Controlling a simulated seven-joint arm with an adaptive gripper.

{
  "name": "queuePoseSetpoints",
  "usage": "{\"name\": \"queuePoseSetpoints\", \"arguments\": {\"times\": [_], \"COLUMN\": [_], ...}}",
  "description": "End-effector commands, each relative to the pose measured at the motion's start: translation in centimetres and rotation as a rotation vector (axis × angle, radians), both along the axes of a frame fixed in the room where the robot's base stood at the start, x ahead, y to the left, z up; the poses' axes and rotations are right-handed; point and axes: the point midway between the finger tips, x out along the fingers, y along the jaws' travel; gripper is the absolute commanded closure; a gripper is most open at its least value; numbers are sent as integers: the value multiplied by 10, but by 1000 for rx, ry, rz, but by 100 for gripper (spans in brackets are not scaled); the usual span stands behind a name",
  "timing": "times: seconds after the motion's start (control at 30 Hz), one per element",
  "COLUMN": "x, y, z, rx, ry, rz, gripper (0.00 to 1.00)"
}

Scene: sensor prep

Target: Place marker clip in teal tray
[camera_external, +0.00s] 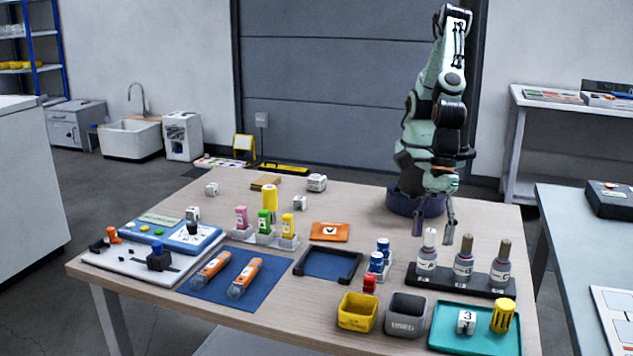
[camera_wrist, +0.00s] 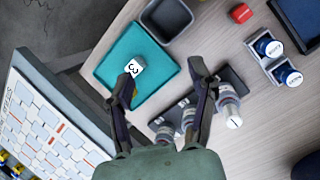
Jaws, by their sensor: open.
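The teal tray (camera_external: 444,332) lies at the front right of the table; it also shows in the wrist view (camera_wrist: 115,55). A white cube marked 3 (camera_external: 466,322) and a yellow ribbed cylinder (camera_external: 503,315) are in it. The cube also shows in the wrist view (camera_wrist: 136,67), and the cylinder is partly hidden there by a finger. I cannot tell which item is the marker clip. Small black and orange pieces (camera_external: 114,235) lie at the left on the white board. My gripper (camera_external: 449,231) is open and empty above the bottle rack; its fingers (camera_wrist: 165,72) point down.
A dark rack (camera_external: 455,283) with three bottles stands behind the tray. Yellow (camera_external: 357,313) and grey (camera_external: 405,316) bins stand left of it. Blue-capped bottles (camera_external: 380,256), a dark-framed blue tray (camera_external: 327,264) and orange tools (camera_external: 243,278) fill the middle. Some wood is bare near my base.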

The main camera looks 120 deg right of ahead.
Motion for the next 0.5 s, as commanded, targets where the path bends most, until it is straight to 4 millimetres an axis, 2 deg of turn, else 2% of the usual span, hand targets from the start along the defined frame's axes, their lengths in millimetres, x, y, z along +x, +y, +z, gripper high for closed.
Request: {"name": "queuePoseSetpoints", "arguments": {"times": [0.03, 0.07, 0.1, 0.17, 0.2, 0.27, 0.3, 0.4, 0.5], "x": [18, 23, 26, 23, 16, -1, -16, -60, -101], "y": [-41, -68, -104, -156, -189, -235, -262, -316, -348], "z": [22, 33, 47, 67, 77, 91, 97, 105, 105], "rx": [44, 68, 101, 148, 175, 216, 242, 296, 337], "ry": [70, 119, 182, 270, 323, 388, 422, 475, 478], "rz": [-250, -416, -648, -996, -1225, -1566, -1786, -2302, -2722], "gripper": [43, 43, 43, 43, 43, 43, 43, 43, 43]}}
